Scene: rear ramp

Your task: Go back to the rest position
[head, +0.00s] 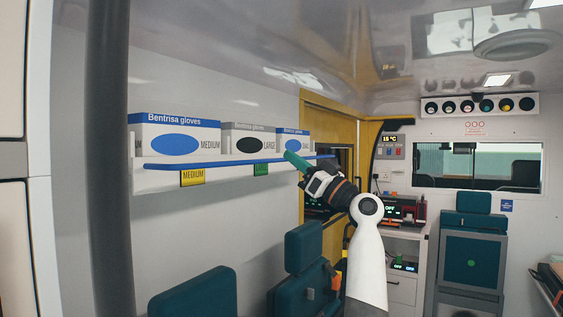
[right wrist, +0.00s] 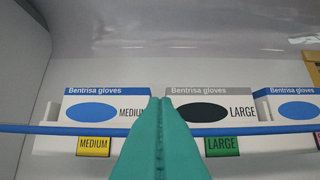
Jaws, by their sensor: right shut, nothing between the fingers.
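My right gripper (head: 290,156) has green fingers and is raised in front of the glove shelf, at the right end of its blue rail in the head view. In the right wrist view its fingers (right wrist: 160,100) are pressed together and empty, pointing between the MEDIUM box and the LARGE box. My right arm (head: 366,245) is stretched up and forward, not folded. My left gripper does not show in either view.
A wall shelf with a blue rail (head: 220,162) holds a MEDIUM glove box (head: 160,128), a LARGE glove box (head: 262,130) and another blue-marked box (head: 293,133). Teal seats (head: 196,295) stand below. A dark vertical pole (head: 108,150) is at the left.

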